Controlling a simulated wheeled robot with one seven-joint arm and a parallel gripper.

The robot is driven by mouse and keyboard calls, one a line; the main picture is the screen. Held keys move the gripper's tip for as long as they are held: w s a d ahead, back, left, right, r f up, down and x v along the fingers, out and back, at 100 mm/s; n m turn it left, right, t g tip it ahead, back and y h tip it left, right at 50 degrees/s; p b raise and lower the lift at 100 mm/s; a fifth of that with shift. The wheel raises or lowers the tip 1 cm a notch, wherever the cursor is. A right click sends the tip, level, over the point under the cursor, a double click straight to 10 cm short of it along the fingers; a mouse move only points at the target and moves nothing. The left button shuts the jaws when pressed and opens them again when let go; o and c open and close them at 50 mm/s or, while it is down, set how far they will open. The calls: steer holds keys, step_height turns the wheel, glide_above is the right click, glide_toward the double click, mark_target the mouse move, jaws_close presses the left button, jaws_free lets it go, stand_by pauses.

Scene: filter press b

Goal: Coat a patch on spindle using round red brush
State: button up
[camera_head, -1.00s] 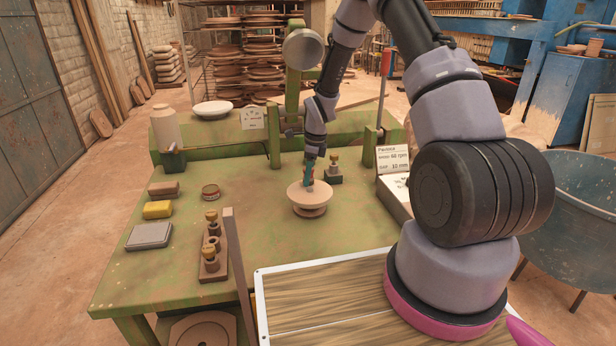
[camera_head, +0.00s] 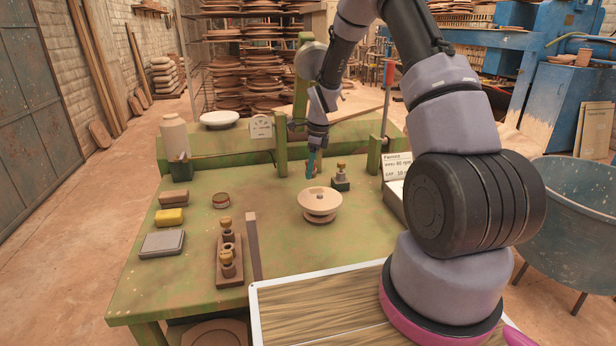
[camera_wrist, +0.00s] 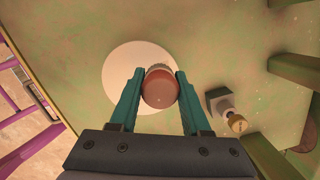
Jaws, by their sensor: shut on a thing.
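The spindle (camera_head: 320,203) appears to be the pale round disc on a stepped foot, on the green bench. It shows as a pale circle in the wrist view (camera_wrist: 120,62). My gripper (camera_head: 311,168) has teal fingers and hangs just behind and above the disc. In the wrist view my gripper (camera_wrist: 160,92) is shut on a reddish-brown round piece, the round red brush (camera_wrist: 160,88). The brush overlaps the right part of the disc there; its far end is hidden. It looks apart from the disc. I cannot make out any coated patch.
A small block with a brass knob (camera_head: 341,178) stands close right of my gripper. A wooden holder with brass-topped pieces (camera_head: 229,262), a yellow sponge (camera_head: 170,216), a grey pad (camera_head: 162,243) and a small round tin (camera_head: 220,200) lie left. Green posts (camera_head: 374,155) rise behind.

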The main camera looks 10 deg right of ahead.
steer(key=shift+r, duration=1.1)
